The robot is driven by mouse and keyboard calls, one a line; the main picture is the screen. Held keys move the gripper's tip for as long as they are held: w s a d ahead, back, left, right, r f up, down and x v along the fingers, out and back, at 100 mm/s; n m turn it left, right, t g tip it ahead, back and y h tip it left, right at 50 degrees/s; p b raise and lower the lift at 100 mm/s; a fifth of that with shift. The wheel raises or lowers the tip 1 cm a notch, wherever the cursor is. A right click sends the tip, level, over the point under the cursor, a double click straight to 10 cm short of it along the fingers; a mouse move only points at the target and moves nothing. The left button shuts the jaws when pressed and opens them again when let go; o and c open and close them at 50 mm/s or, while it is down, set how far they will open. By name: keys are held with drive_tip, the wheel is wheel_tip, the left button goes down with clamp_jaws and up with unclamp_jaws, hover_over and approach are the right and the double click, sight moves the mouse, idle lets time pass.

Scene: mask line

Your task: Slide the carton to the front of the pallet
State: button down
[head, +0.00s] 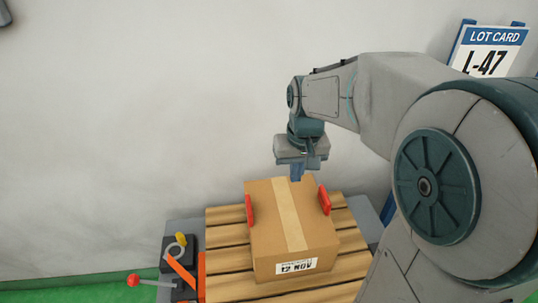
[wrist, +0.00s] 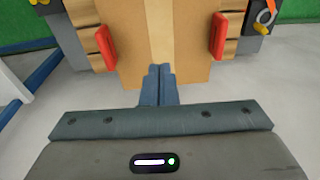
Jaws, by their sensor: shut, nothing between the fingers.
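The carton (head: 273,222) is a brown box with a tape strip along its top and a white label on its near side. It sits on the slatted wooden pallet (head: 226,262), between two red side pieces (head: 325,200) (head: 250,210). My gripper (head: 296,173) is shut and empty at the carton's far end, pointing down. In the wrist view my gripper (wrist: 158,72) shows as two blue fingers pressed together, in front of the carton's far side (wrist: 190,75) near the tape. I cannot tell whether the fingers touch the carton.
A grey bench part with an orange lever (head: 182,272), a yellow knob (head: 181,239) and a red-knobbed rod (head: 134,281) stands left of the pallet. A pale wall is behind. A lot card reading L-47 (head: 487,50) hangs at upper right.

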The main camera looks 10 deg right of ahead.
hover_over(281, 183)
drive_tip(key=s, duration=0.3)
wheel_tip(281, 183, down, 4)
drive_tip(key=w+d+f+g+b, duration=0.1)
drive_tip(key=w+f, duration=0.6)
drive_tip(key=w, duration=0.4)
drive_tip(key=shift+s+f+b, duration=0.15)
drive_tip(key=shift+s+f, duration=0.45)
drive_tip(key=shift+f, duration=1.15)
drive_tip(key=shift+s+f+b, duration=0.15)
drive_tip(key=shift+s+f, duration=0.5)
drive_tip(key=shift+f, duration=1.1)
drive_tip(key=shift+s+f+b, duration=0.15)
drive_tip(key=shift+s+f, duration=0.45)
drive_tip(key=shift+f, duration=1.15)
